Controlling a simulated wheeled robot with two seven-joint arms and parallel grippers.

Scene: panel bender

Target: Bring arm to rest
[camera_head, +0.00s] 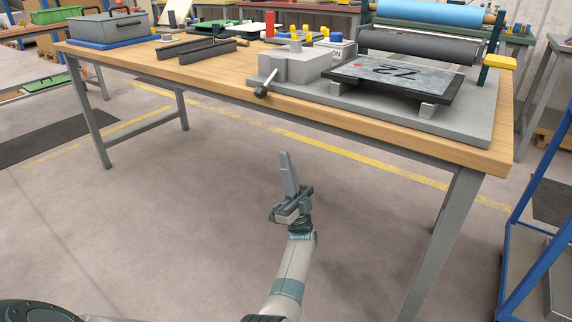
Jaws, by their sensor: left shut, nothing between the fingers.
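My left gripper (287,172) is in the lower middle of the head view, at the end of my pale grey arm. Its fingers are together, point up in the picture and hold nothing. It is in front of the wooden workbench (225,77), over the bare floor, apart from the bench and everything on it. My right gripper is not in view.
On the bench stand a grey machine with a lever (262,90), a dark plate marked 72 (392,76), rollers (425,45) and a grey box (108,27). A blue frame (540,235) stands at the right. The floor (150,230) before the bench is clear.

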